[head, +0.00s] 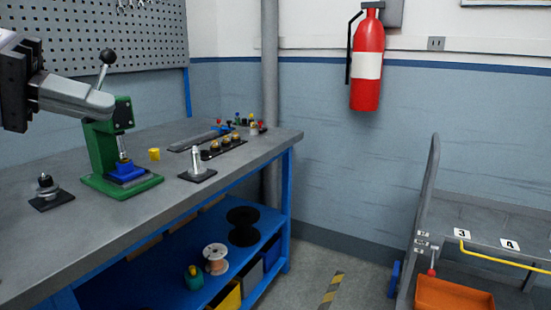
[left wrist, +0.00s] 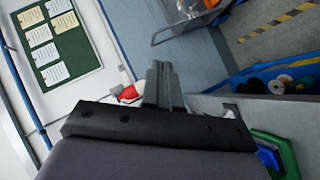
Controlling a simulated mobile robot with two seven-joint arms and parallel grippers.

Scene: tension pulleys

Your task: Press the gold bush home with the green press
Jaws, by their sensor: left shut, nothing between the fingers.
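The green press (head: 101,150) stands on the bench with a blue block (head: 126,173) on its base, under the ram. Its lever, with a black ball knob (head: 107,57), points up. A small yellow-gold piece (head: 154,154) shows just right of the press; I cannot tell for sure if it is the gold bush. No bush can be made out in the blue block. My left gripper (head: 106,104) is shut and empty, in front of the press's upper part and below the knob. Its closed fingers (left wrist: 163,85) show in the left wrist view. My right gripper is out of view.
A grey post on a base (head: 198,165) stands right of the press, and a dark fixture (head: 48,190) left of it. A black rack (head: 222,148) with several gold-topped pieces lies farther back. Spools (head: 216,258) sit on the blue lower shelf. The bench front is clear.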

